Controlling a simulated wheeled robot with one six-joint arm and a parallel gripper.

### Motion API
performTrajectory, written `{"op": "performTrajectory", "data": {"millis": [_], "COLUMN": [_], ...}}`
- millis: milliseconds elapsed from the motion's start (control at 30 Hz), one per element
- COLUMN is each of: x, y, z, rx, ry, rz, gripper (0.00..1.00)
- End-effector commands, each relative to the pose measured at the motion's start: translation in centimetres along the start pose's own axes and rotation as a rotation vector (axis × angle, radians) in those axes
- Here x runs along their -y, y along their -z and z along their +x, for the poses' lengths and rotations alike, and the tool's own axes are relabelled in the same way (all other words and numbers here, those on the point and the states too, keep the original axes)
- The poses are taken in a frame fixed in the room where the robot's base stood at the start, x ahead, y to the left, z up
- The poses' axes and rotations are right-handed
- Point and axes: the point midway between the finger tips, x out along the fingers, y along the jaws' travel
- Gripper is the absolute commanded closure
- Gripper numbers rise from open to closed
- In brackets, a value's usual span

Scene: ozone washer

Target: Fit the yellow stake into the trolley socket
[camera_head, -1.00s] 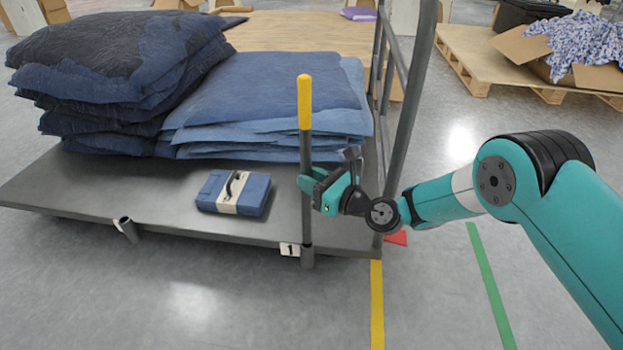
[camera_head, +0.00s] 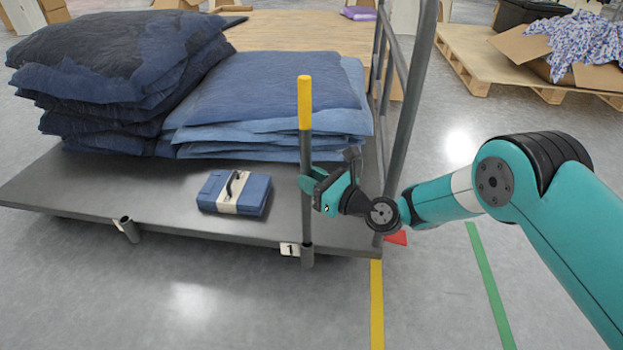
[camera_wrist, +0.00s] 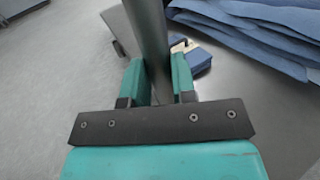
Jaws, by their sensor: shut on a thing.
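The stake (camera_head: 305,104) is a dark grey pole with a yellow top, standing upright at the front edge of the trolley (camera_head: 165,212). My gripper (camera_head: 308,183) is shut on the stake's grey shaft, below the yellow part. In the wrist view the grey shaft (camera_wrist: 149,35) runs between the two teal fingers. The stake's lower end meets the socket (camera_head: 307,257) beside the tag marked 1 (camera_head: 290,249). The end itself is hidden, so I cannot tell how deep it sits. A second, empty socket (camera_head: 127,229) is on the same edge, to the left.
Stacks of blue padded sheets (camera_head: 270,90) fill the back of the deck. The trolley's grey end frame (camera_head: 411,90) rises just behind my gripper. The floor in front is clear.

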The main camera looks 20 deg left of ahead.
Motion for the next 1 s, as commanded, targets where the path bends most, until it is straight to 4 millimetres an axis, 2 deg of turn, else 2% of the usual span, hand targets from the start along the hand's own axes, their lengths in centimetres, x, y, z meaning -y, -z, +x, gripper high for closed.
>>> {"op": "performTrajectory", "data": {"millis": [1000], "x": [0.0], "y": [2.1], "z": [0.0], "rx": [0.003], "ry": [0.0], "rz": [-0.001], "gripper": [1.0]}}
